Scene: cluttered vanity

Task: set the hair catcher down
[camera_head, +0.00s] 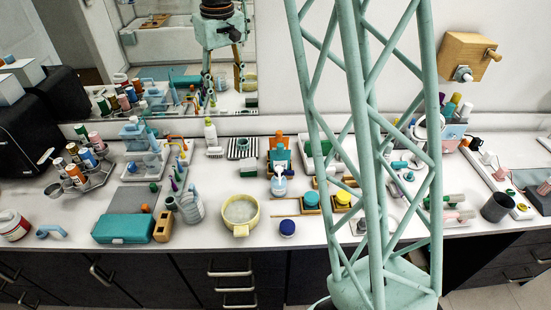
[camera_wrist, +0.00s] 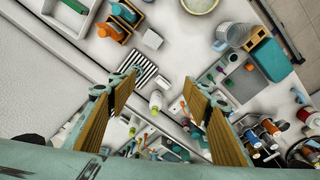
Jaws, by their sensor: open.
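My gripper (camera_wrist: 160,82) is open in the wrist view, with its two wood-faced fingers spread wide and nothing held between them. Between the fingertips a small white ridged piece (camera_wrist: 164,82) lies on the counter, beside a black-and-white striped mat (camera_wrist: 143,68). In the head view the white piece (camera_head: 215,152) lies left of the striped mat (camera_head: 242,148), near the back wall. It may be the hair catcher, but I cannot tell for sure. No finger visibly touches it.
A white bottle with a green cap (camera_head: 210,133) stands behind the white piece. A yellow bowl (camera_head: 240,230), a pale-blue jug (camera_head: 191,208) and a teal case (camera_head: 122,229) stand nearer the front. A mirror covers the back left.

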